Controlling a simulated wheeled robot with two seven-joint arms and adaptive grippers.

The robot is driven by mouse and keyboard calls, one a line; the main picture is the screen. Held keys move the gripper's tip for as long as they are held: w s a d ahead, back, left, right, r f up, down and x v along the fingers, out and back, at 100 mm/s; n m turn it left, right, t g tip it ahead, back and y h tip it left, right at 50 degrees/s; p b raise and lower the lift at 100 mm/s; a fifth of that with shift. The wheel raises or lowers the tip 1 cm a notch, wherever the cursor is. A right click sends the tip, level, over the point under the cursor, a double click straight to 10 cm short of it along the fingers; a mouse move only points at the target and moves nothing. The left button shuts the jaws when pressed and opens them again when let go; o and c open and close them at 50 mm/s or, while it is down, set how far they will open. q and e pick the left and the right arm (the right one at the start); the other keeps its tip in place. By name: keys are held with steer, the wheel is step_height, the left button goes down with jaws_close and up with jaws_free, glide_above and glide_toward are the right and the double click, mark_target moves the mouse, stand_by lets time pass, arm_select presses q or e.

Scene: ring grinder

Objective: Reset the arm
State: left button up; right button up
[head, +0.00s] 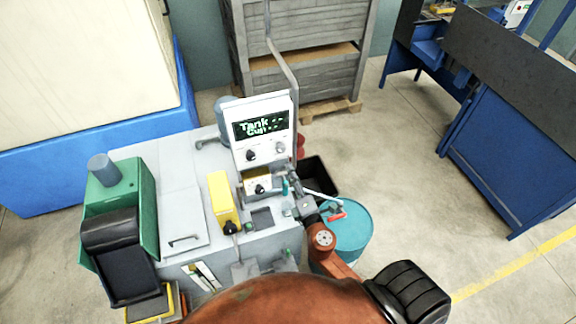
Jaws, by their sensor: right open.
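My right arm reaches up from the bottom centre of the head view. Its gripper (286,180) is at the right edge of the grey machine (178,190), just below and right of the control panel. It is small and dark here, with its fingers open, and I see nothing held in it. Whether it touches the panel is hard to tell. The control panel (263,130) is white, with a dark screen of green text and knobs under it. My left gripper is not in view.
A teal drum (347,238) stands close to the right of the arm, with a black bin (318,178) behind it. A yellow unit (222,201) stands on the machine. A grey crate (305,65) is behind. The floor to the right is clear up to a blue bench (505,170).

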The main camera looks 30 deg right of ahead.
steer(key=shift+s+a, duration=0.15)
steer(key=shift+s, duration=0.55)
step_height(320, 180, down, 23)
steer(key=d+m+g+b, duration=0.2)
steer(key=m+g+b, duration=0.1)
steer(key=g, duration=0.1)
steer(key=s+f+m+g+y+b, duration=0.15)
steer(key=s+f, duration=0.35)
steer(key=f, duration=0.7)
steer(key=s+f+m+g+b, duration=0.1)
steer(key=s+f+m+g, duration=0.3)
steer(key=f, duration=0.7)
steer(key=s+a+f+m+g+y+b, duration=0.1)
steer(key=s+f+m+g+b, duration=0.1)
steer(key=s+f, duration=1.2)
steer(key=s+a+f+m+g+y+b, duration=0.1)
steer(key=s+f+m+g, duration=0.4)
steer(key=s+f, duration=1)
steer(key=s+b, duration=0.1)
steer(key=s, duration=0.6)
steer(key=shift+a+m, duration=0.35)
steer(key=shift+a, duration=0.05)
